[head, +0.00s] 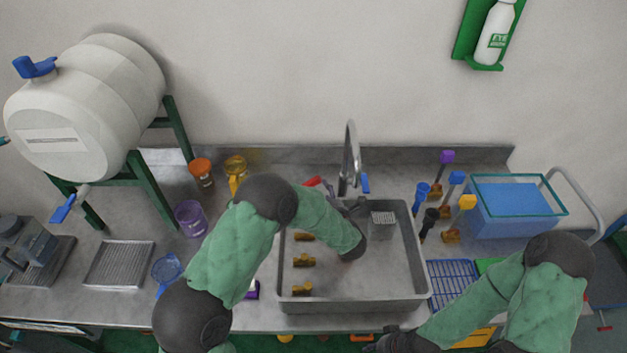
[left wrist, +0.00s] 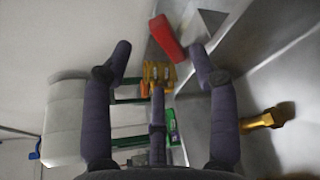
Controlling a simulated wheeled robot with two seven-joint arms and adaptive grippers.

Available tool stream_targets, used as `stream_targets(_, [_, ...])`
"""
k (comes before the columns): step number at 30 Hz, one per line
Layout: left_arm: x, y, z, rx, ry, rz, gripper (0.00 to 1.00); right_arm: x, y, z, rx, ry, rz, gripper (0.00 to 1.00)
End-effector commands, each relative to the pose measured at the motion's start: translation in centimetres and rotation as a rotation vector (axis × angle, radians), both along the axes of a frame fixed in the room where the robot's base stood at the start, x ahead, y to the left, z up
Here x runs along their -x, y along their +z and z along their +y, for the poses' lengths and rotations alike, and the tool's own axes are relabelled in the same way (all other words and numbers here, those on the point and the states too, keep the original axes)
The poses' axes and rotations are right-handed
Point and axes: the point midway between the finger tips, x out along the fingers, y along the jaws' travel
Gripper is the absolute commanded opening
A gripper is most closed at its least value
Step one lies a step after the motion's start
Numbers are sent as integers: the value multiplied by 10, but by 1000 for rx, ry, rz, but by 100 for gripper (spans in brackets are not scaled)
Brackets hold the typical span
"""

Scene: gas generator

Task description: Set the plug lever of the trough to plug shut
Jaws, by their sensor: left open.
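My left gripper (head: 350,208) is over the back of the trough, small and partly hidden by my forearm. In the left wrist view its fingers (left wrist: 160,50) are spread and empty. My right gripper (head: 385,345) is at the bottom edge, mostly cut off.
The tap (head: 350,160) rises behind the trough. Brass valves (head: 303,260) line its left inside; one brass piece (left wrist: 262,120) shows in the wrist view. Coloured valves (head: 428,222) and a blue box (head: 515,208) stand right.

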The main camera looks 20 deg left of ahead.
Motion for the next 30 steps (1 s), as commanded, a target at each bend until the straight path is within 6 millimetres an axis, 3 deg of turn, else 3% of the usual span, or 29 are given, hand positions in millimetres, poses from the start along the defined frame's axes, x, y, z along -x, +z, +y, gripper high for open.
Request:
stream_targets(9, [-45,-15,32,3,5,0,60,0,-8,0,0,0,0,40])
stream_targets(15, [-65,-20,44,3,4,-1,60,0,-10,0,0,0,0,40])
stream_targets(28, [-72,-22,49,3,3,0,60,0,-11,0,0,0,-1,40])
stream_targets(30, [-72,-22,49,3,3,0,43,0,-11,0,0,0,-1,40])
